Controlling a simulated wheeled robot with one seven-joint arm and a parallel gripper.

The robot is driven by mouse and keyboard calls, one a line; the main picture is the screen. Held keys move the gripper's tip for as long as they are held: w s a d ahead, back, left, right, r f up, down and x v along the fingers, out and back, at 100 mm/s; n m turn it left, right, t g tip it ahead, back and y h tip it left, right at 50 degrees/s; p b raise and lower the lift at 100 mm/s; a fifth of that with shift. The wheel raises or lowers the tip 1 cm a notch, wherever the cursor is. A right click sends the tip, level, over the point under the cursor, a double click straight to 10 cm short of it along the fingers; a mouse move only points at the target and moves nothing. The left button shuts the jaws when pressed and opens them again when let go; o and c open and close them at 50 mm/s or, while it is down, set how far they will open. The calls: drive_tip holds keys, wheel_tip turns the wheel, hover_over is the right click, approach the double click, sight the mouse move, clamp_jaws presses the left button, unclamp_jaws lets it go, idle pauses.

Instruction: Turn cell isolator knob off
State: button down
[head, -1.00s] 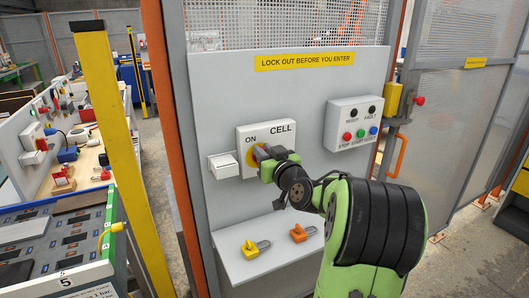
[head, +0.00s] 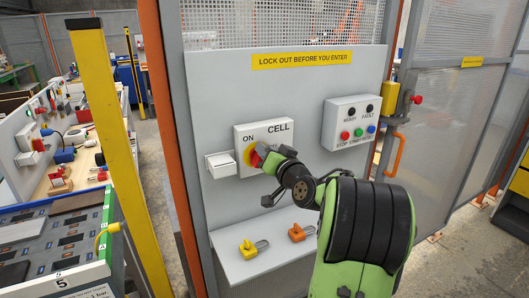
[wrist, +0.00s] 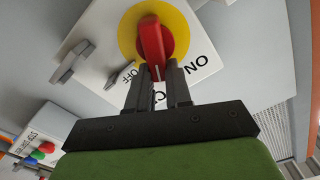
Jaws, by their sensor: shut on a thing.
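The cell isolator knob is a red handle (wrist: 151,38) on a yellow disc (wrist: 184,22), on a white box (head: 281,140) marked CELL. The knob also shows in the head view, its disc (head: 248,155) partly hidden by my gripper (head: 263,152). In the wrist view my gripper (wrist: 158,78) is shut on the end of the red handle, one finger on each side. The handle's marked end points between the ON and OFF labels. CELL is mostly covered by my fingers in the wrist view.
A small white holder (head: 221,164) sits left of the box. A button box (head: 351,121) is mounted to the right. A yellow padlock (head: 248,249) and an orange padlock (head: 297,233) lie on the shelf (head: 270,258) below. A yellow post (head: 108,120) stands at left.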

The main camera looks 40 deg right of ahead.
drive_tip(key=m, duration=0.4)
drive_tip(key=d+f+m+p, duration=0.1)
drive_tip(key=m, duration=0.3)
drive_tip(key=f+m+p, duration=0.1)
drive_tip(key=m, duration=0.3)
drive_tip(key=shift+s+d, duration=0.15)
drive_tip(key=shift+f, duration=0.1)
idle(0.5)
drive_tip(key=c, duration=1)
unclamp_jaws()
drive_tip(key=shift+c, duration=0.2)
drive_tip(key=b+v, duration=0.4)
drive_tip(key=v, duration=1.1)
drive_tip(key=shift+s, duration=0.35)
